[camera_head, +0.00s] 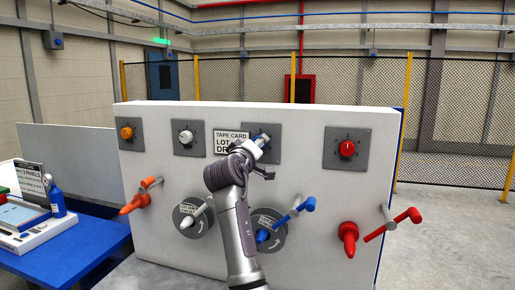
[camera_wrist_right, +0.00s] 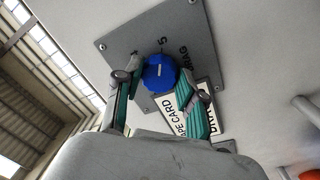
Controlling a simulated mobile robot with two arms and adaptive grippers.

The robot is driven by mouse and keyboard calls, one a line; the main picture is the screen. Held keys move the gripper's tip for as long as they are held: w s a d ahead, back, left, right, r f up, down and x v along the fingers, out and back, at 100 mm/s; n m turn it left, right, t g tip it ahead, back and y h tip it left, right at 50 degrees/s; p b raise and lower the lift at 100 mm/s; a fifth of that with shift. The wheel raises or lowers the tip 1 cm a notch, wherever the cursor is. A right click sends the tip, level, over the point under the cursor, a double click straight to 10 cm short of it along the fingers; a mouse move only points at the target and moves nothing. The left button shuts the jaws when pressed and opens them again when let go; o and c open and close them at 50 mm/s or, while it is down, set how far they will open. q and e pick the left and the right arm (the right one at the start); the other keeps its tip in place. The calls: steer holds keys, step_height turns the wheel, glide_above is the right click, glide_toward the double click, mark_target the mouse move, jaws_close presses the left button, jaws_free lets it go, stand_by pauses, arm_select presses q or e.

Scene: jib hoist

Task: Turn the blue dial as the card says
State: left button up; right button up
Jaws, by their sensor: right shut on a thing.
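The blue dial (camera_wrist_right: 158,75) sits on a grey plate (camera_wrist_right: 145,42) with dark markings, a "5" among them. My right gripper (camera_wrist_right: 160,80) is shut on the dial, one finger on each side of it. In the head view the gripper (camera_head: 262,149) is at the panel's upper middle and hides the dial and part of its plate (camera_head: 272,132). The white card (camera_head: 226,136) is left of that plate. The card also shows in the wrist view (camera_wrist_right: 188,120), partly behind a finger. My left gripper is not in view.
The white panel (camera_head: 300,185) also carries an orange dial (camera_head: 127,132), a white dial (camera_head: 186,136) and a red dial (camera_head: 347,148). Orange, white, blue and red handles project below. A blue table (camera_head: 75,247) with a sign and bottle stands left.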

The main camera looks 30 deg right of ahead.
steer(key=shift+f, duration=0.15)
steer(key=o, duration=1.1)
steer(key=shift+o, duration=0.2)
steer(key=v, duration=1.2)
steer(key=shift+w, duration=0.1)
